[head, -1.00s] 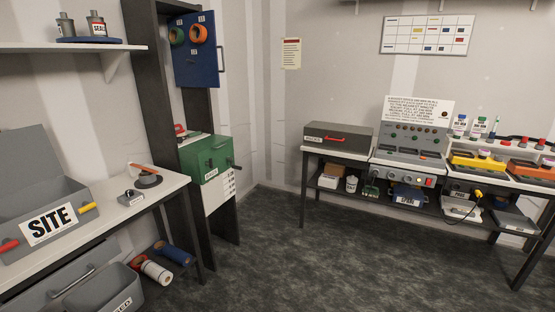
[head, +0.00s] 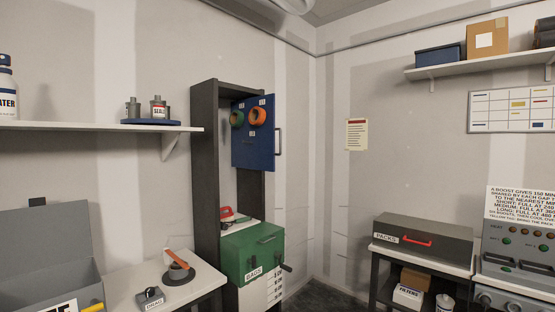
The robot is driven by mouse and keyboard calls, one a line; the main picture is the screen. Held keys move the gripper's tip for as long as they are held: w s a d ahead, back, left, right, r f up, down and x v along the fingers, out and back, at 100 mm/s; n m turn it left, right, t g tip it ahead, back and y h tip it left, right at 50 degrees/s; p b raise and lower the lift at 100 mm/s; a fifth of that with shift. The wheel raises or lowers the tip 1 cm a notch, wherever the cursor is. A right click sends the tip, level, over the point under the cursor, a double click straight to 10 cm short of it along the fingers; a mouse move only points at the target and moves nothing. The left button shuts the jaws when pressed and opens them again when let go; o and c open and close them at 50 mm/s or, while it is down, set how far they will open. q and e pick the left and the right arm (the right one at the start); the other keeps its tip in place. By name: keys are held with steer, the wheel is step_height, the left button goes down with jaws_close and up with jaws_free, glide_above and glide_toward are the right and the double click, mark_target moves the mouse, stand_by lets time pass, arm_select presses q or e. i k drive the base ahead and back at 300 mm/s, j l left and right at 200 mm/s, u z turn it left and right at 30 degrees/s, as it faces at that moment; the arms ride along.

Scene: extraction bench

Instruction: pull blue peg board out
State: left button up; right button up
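The blue peg board (head: 253,155) hangs upright in the upper part of a tall dark cabinet frame (head: 206,170), near the middle of the head view. It sticks out past the frame's right side and has a dark vertical handle (head: 278,142) on its right edge. A green roll (head: 237,119) and an orange roll (head: 258,117) hang near its top, with small white labels around them. Neither of my grippers shows in the head view.
Below the board, a green box (head: 252,256) labelled BAGS with a side crank sits in the cabinet. A white bench (head: 125,285) stands to the left, under a shelf (head: 95,125). A PACKS case (head: 424,240) sits on the right bench.

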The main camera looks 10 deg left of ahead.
mark_target(253, 147)
steer(key=i+l+u, duration=0.35)
steer(key=i, duration=0.2)
steer(key=i+l+u, duration=0.35)
steer(key=i, duration=0.15)
steer(key=j, duration=0.1)
